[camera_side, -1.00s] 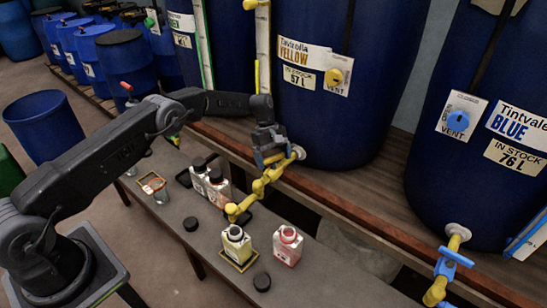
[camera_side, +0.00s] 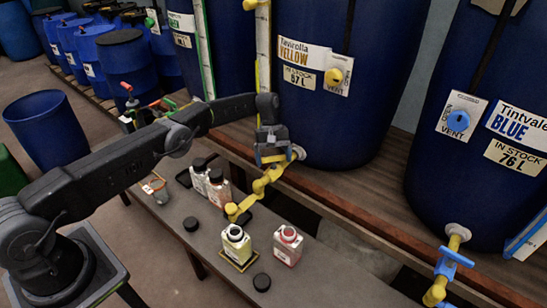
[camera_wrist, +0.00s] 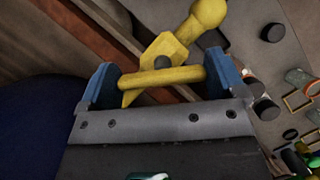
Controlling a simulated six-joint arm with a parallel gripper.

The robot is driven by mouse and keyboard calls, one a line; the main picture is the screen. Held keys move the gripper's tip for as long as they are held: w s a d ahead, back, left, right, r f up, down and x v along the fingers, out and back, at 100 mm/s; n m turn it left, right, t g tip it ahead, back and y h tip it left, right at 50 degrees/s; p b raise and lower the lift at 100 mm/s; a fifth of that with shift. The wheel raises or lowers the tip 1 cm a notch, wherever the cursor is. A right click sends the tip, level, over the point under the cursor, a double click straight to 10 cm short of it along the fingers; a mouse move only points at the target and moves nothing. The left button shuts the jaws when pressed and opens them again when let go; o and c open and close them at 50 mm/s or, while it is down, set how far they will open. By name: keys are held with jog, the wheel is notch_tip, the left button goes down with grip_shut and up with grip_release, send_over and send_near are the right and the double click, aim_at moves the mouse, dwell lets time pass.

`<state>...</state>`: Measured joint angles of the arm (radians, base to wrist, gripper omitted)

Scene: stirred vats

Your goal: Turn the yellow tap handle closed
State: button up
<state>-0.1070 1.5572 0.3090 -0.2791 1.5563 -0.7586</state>
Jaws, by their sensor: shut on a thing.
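The yellow tap (camera_side: 262,181) comes out of the front of the blue vat labelled Tavirolla Yellow (camera_side: 330,90), and its spout hangs over the bench. Its yellow handle (camera_wrist: 162,77) lies crosswise between the two blue fingers in the wrist view. My gripper (camera_side: 271,155) is at the top of the tap, pointing down, and is shut on the handle. In the wrist view my gripper (camera_wrist: 160,85) has one finger at each end of the handle. In the side view the handle is mostly hidden by the fingers.
Black caps (camera_side: 262,282) lie on the bench. The blue vat's tap (camera_side: 444,275) is at the right. The bench's front right is clear.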

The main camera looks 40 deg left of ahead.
jog(key=o, duration=0.6)
jog(key=shift+o, duration=0.2)
jog(key=shift+r, duration=0.55)
jog(key=r, duration=0.3)
jog(key=shift+s+a+r, duration=0.15)
jog(key=shift+a+r, duration=0.15)
jog(key=shift+a, duration=0.1)
jog(key=s+a+r, duration=0.5)
jog(key=a+r, duration=0.1)
jog(key=a, duration=0.3)
jog(key=shift+s+a+r, duration=0.15)
jog(key=shift+a+r, duration=0.05)
jog(key=shift+a, duration=0.1)
